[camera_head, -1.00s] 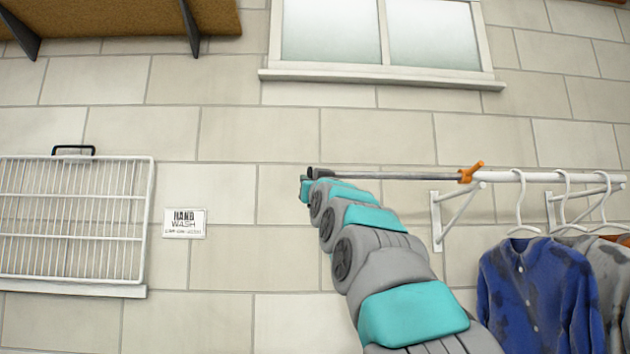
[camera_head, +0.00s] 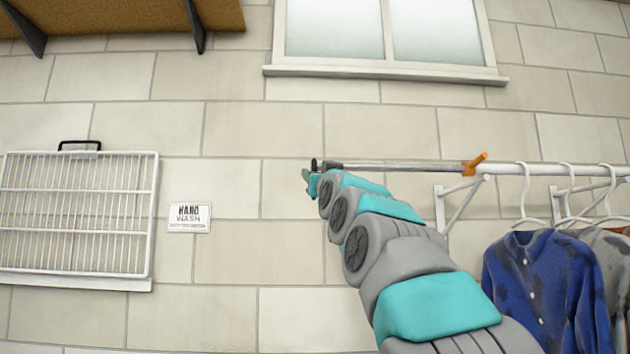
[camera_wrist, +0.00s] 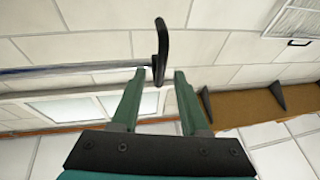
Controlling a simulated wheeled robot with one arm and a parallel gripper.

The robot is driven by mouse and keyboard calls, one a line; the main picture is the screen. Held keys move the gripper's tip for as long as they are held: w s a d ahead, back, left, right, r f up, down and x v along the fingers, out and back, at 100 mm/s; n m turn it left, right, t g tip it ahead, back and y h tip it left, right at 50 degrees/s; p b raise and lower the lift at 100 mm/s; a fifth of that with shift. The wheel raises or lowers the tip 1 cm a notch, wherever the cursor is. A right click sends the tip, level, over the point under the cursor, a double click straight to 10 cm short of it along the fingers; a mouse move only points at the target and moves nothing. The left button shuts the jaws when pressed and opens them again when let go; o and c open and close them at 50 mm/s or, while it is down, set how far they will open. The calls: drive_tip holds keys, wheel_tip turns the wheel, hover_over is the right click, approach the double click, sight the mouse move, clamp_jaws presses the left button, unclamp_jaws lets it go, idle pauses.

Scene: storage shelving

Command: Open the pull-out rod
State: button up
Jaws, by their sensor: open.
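The pull-out rod (camera_head: 410,167) is a thin grey metal bar running level along the wall. It comes out of a white tube at an orange clamp (camera_head: 476,165). Its left end carries a black handle (camera_head: 315,165), which shows as an upright black piece in the wrist view (camera_wrist: 162,45). The rod enters the wrist view from the left (camera_wrist: 70,70). My gripper (camera_wrist: 160,72) is open, with its two green fingers on either side of the handle's lower end. I cannot tell whether either finger touches it. In the head view my gripper (camera_head: 307,178) is small and partly hidden by my wrist.
Several hangers with clothes, including a blue shirt (camera_head: 540,285), hang from the white tube (camera_head: 545,169) at right. A white bracket (camera_head: 441,210) supports the tube. A white wire rack (camera_head: 80,212) and a sign (camera_head: 189,217) are left. A window (camera_head: 385,30) is above.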

drive_tip(key=b+v, duration=0.1)
drive_tip(key=v, duration=0.4)
drive_tip(key=shift+b, duration=0.4)
drive_tip(key=s+d+f+g+h+p, duration=0.15)
drive_tip(key=f+g, duration=0.25)
drive_tip(key=f, duration=0.9)
drive_tip(key=s+d+f+m+g+h, duration=0.1)
drive_tip(key=s+d+f+g, duration=0.2)
drive_tip(key=f, duration=1.1)
drive_tip(key=s+d+f+g+h, duration=0.1)
drive_tip(key=s+f+g, duration=0.3)
drive_tip(key=f, duration=0.9)
drive_tip(key=s+d+f+g, duration=0.2)
drive_tip(key=s+f+g, duration=0.2)
drive_tip(key=s+f, duration=0.4)
drive_tip(key=s+d+f+m+g+h+p, duration=0.1)
drive_tip(key=s+f+g, duration=0.3)
drive_tip(key=s+f, duration=0.5)
drive_tip(key=s+d+f+g, duration=0.3)
drive_tip(key=s+f, duration=0.6)
drive_tip(key=s, duration=0.8)
drive_tip(key=shift+s+d+f+m+g, duration=0.2)
drive_tip(key=shift+s+d+m+g, duration=0.1)
drive_tip(key=shift+g, duration=0.6)
drive_tip(key=shift+h, duration=0.25)
